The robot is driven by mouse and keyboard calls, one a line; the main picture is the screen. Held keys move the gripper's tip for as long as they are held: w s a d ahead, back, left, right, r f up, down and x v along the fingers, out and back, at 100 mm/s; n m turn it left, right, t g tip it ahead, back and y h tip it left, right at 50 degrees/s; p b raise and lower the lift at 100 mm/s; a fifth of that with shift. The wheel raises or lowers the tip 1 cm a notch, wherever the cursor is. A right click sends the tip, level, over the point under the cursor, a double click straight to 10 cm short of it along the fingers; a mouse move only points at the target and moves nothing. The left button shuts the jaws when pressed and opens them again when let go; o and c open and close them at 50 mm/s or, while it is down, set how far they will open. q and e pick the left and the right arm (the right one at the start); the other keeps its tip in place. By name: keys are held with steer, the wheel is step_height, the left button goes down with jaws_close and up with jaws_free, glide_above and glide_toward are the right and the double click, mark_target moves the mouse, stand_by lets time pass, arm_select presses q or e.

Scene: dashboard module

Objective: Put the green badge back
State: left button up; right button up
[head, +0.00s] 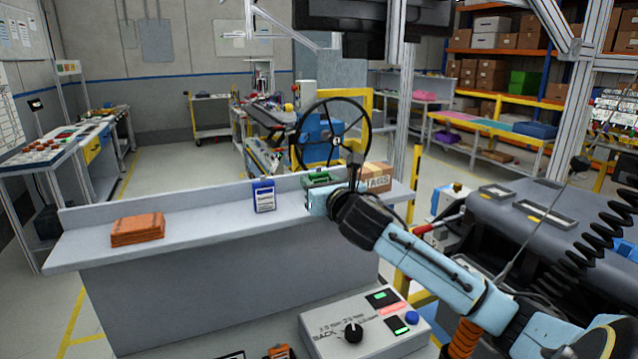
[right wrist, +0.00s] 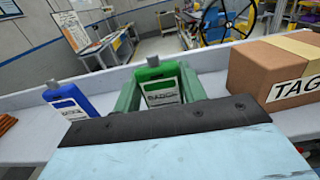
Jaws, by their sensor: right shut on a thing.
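The green badge (right wrist: 160,88) is upright between the green fingers of my right gripper (right wrist: 158,94) in the right wrist view. The gripper is shut on it. In the head view the green badge (head: 317,178) shows only partly, at the tip of my right gripper (head: 320,186), over the right part of the grey shelf (head: 215,222). I cannot tell whether its bottom touches the shelf. A blue badge (head: 264,196) stands upright on the shelf to the left; it also shows in the right wrist view (right wrist: 67,101). My left gripper is not in view.
A cardboard box marked TAGS (head: 377,177) sits on the shelf close to the right of the gripper. An orange-brown stack (head: 138,229) lies at the shelf's left. A control box with a knob (head: 353,332) is below in front. The shelf between stack and blue badge is clear.

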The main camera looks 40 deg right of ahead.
steer(key=o, duration=1)
steer(key=shift+c, duration=0.2)
steer(key=shift+r, duration=0.15)
steer(key=shift+s+a, duration=0.1)
steer(key=shift+s, duration=0.2)
steer(key=b+v, duration=0.1)
steer(key=v, duration=1)
steer(key=shift+s, duration=0.15)
